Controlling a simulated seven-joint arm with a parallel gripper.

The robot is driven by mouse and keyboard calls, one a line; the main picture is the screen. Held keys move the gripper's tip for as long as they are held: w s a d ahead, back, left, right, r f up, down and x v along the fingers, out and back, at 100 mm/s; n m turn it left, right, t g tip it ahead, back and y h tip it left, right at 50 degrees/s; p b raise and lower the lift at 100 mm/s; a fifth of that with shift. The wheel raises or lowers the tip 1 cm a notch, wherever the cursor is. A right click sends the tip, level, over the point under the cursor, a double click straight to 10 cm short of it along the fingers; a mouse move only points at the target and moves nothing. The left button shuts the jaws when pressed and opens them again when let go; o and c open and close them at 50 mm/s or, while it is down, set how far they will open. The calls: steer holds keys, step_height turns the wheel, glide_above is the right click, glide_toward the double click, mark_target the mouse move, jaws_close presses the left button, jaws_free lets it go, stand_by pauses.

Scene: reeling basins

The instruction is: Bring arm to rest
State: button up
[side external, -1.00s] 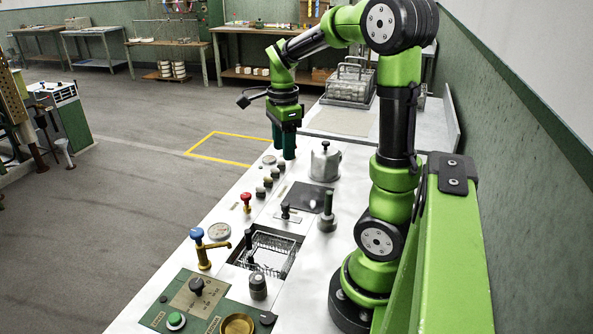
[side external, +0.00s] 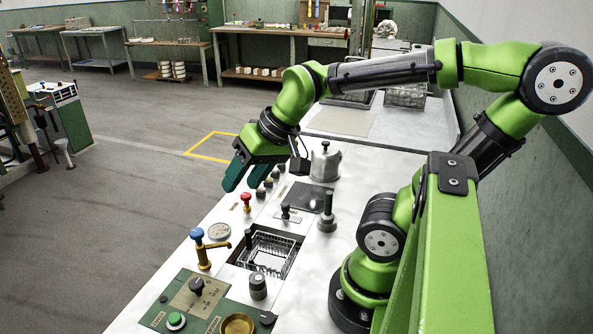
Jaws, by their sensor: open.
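My gripper (side external: 238,173) has dark green fingers and hangs tilted, pointing down and left. It is above the left edge of the white worktop (side external: 322,262), near a row of small dark knobs. The fingers stand apart and nothing shows between them. My arm is green and black and folds back from its base at the right of the worktop. The gripper covers part of the worktop's far left edge.
A sunken basin with a wire basket (side external: 268,252) lies mid-worktop. A blue-topped brass tap (side external: 204,250), a red-topped valve (side external: 246,202), a lidded metal pot (side external: 325,162) and a black-handled post (side external: 327,212) stand up around it. Open floor lies to the left.

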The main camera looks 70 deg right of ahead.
steer(key=a, duration=0.1)
steer(key=s+a+r+n, duration=0.1)
steer(key=s+a+t, duration=0.1)
steer(key=shift+r+n, duration=0.3)
steer(key=shift+w, duration=0.1)
steer(key=shift+o, duration=1)
steer(key=o, duration=0.7)
steer(key=d, duration=0.1)
steer(key=w+d+g, duration=0.1)
steer(key=d, duration=0.1)
steer(key=w+d+f+g, duration=0.1)
steer(key=shift+w+d+h, duration=0.15)
steer(key=shift+w+h, duration=0.1)
steer(key=shift+h, duration=0.05)
steer(key=shift+o, duration=0.2)
steer(key=d+g, duration=0.2)
steer(key=d, duration=0.1)
steer(key=d+n+g+h, duration=0.1)
steer(key=d, duration=0.1)
steer(key=shift+w+d+f, duration=0.1)
steer(key=shift+w+f, duration=0.05)
steer(key=shift+w, duration=0.25)
step_height(320, 180, down, 9)
steer(key=s+d+n+g, duration=0.1)
steer(key=n+g, duration=0.1)
steer(key=n, duration=0.1)
steer(key=shift+s+d+r, duration=0.15)
steer(key=shift+d+r, duration=0.05)
steer(key=shift+d, duration=0.2)
